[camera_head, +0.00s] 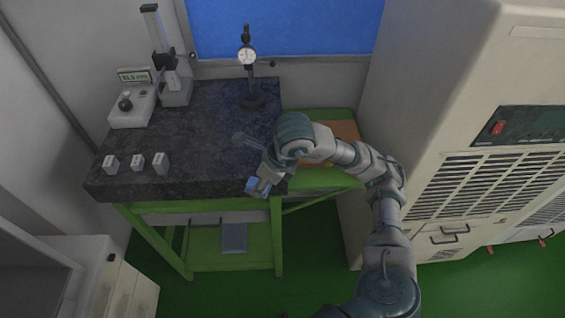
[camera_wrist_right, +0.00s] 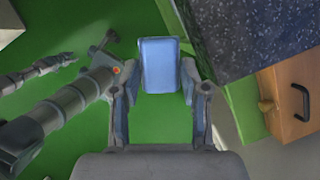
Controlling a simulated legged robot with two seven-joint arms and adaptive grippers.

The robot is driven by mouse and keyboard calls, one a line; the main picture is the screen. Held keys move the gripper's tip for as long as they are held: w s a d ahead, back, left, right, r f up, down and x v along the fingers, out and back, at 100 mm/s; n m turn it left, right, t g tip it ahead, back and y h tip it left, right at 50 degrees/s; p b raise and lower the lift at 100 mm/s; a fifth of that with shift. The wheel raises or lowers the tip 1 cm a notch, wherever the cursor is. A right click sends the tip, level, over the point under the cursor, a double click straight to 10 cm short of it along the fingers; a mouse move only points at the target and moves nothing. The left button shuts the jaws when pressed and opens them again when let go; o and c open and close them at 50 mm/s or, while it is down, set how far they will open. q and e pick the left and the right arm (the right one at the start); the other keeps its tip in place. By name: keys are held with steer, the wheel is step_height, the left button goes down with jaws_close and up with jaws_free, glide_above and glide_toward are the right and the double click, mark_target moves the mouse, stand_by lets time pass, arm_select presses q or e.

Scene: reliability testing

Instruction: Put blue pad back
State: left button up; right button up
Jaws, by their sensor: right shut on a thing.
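The blue pad (camera_wrist_right: 160,65) is a flat rectangular piece with rounded corners, held between the two fingers of my right gripper (camera_wrist_right: 160,92) in the right wrist view. In the head view my right gripper (camera_head: 262,182) is at the front right edge of the dark stone-topped bench (camera_head: 205,125), and part of the blue pad (camera_head: 257,188) shows at its fingertips. The wrist view shows the pad over the green floor, beside the bench edge. A grey-blue flat piece (camera_head: 234,238) lies on the bench's lower shelf. My left gripper does not show in the head view.
On the bench stand a dial gauge on a post (camera_head: 247,65), a height instrument (camera_head: 172,75), a white readout box (camera_head: 133,105) and three small white blocks (camera_head: 137,162). A wooden-drawer stand (camera_head: 345,131) and large cabinet (camera_head: 435,90) are at right.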

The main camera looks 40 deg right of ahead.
steer(key=w+d, duration=0.2)
steer(key=w, duration=0.1)
steer(key=w+d+p, duration=0.1)
steer(key=w+d, duration=0.2)
steer(key=w+d+f, duration=0.1)
steer(key=w+d, duration=0.2)
steer(key=shift+w+d+f, duration=0.15)
steer(key=shift+d+f, duration=0.05)
step_height(320, 180, down, 2)
steer(key=shift+d+f+p, duration=0.1)
steer(key=shift+f+p, duration=0.15)
steer(key=shift+p, duration=0.1)
steer(key=shift+f, duration=0.35)
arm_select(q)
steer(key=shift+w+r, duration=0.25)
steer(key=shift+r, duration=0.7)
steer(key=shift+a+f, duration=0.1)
arm_select(e)
steer(key=shift+a+f, duration=0.15)
steer(key=shift+a, duration=0.05)
steer(key=o, duration=1)
